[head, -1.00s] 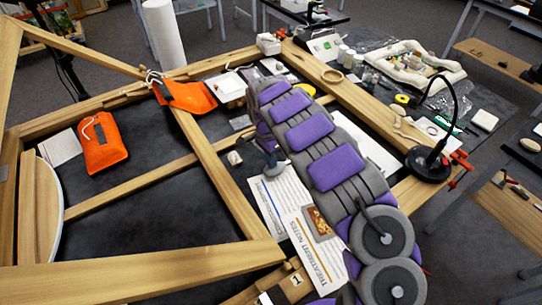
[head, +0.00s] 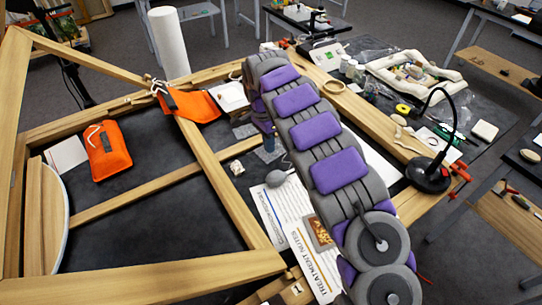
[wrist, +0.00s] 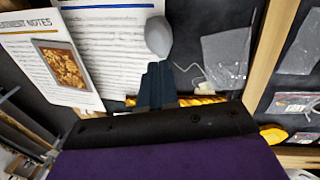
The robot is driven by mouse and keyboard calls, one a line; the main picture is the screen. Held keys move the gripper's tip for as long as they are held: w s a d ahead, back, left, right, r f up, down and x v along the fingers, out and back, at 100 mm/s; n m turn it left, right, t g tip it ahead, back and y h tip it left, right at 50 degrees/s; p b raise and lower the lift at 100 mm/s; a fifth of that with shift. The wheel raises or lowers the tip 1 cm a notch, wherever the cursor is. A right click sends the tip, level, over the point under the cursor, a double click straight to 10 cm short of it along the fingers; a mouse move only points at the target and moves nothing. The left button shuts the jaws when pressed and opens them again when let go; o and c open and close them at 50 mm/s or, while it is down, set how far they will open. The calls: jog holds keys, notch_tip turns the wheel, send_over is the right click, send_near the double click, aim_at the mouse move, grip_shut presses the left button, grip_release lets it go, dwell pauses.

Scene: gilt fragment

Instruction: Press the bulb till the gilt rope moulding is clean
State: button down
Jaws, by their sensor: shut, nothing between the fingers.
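A grey rubber bulb (head: 276,178) lies at the edge of the treatment notes sheet (head: 292,225). In the wrist view the bulb (wrist: 158,37) is just beyond my fingertips; I cannot tell whether they touch. My gripper (wrist: 156,72) is shut and empty, its dark blue fingers pointing at the bulb. In the head view its fingers (head: 269,143) show beside my arm, above the bulb in the picture.
Wooden frame bars (head: 215,175) surround the dark work surface. Orange pouches (head: 107,150) lie at the left. A black lamp (head: 428,175) stands at the right. A small pale piece (head: 237,168) lies left of the bulb. Bare dark surface lies at left centre.

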jog(key=r, duration=0.3)
jog(key=w+r+p, duration=0.1)
jog(key=r, duration=0.1)
jog(key=shift+a+r, duration=0.35)
jog(key=shift+a, duration=0.05)
dwell(1.0)
jog(key=s+d+r+n, duration=0.2)
jog(key=s+d+r, duration=0.4)
jog(key=s+d, duration=0.25)
jog(key=s+d+r+n, duration=0.1)
jog(key=s+d+r, duration=0.5)
jog(key=s+d, duration=0.25)
jog(key=s+f+n, duration=0.2)
jog(key=s+n, duration=0.2)
jog(key=s, duration=1)
jog(key=s+f+n+y, duration=0.1)
jog(key=s+f+n, duration=0.2)
jog(key=s, duration=1.2)
jog(key=shift+d+f+n, duration=0.3)
jog(key=shift+n, duration=0.3)
